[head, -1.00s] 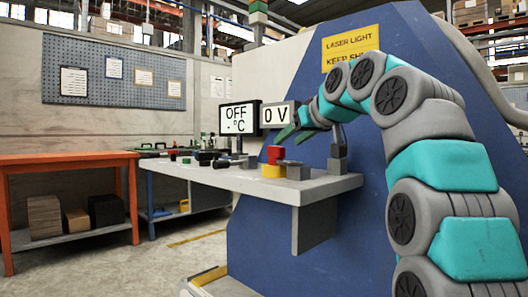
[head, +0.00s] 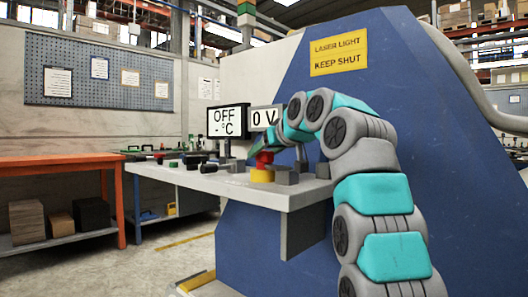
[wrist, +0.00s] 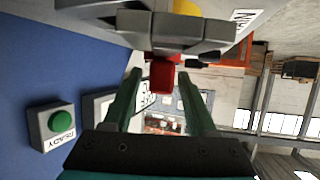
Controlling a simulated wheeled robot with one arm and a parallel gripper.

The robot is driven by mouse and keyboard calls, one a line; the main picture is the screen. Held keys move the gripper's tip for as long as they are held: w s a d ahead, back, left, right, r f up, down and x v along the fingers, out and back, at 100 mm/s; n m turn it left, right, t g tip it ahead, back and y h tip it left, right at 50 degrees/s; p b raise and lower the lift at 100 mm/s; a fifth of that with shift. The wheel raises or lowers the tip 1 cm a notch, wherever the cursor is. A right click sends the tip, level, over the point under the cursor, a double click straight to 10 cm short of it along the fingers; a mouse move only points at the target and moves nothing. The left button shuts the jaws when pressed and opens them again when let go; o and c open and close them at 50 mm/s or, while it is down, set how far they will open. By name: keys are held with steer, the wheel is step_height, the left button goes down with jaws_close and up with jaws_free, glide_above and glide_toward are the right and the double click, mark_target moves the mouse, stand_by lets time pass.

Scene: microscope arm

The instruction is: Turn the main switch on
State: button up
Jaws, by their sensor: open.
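My gripper (head: 258,147) is low over the bench, close to the red part. In the wrist view, my gripper (wrist: 160,74) is open, with its two green fingers apart. The displays read "OFF - °C" (head: 228,122) and "0 V" (head: 264,118).
Grey blocks (head: 287,176) stand close right of the yellow block. Small dark controls lie along the bench (head: 225,186) to the left. A box with a green button marked READY (wrist: 60,122) shows in the wrist view. The blue machine wall (head: 350,110) rises at the right.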

jaws_close()
stand_by(0.4)
stand_by(1.0)
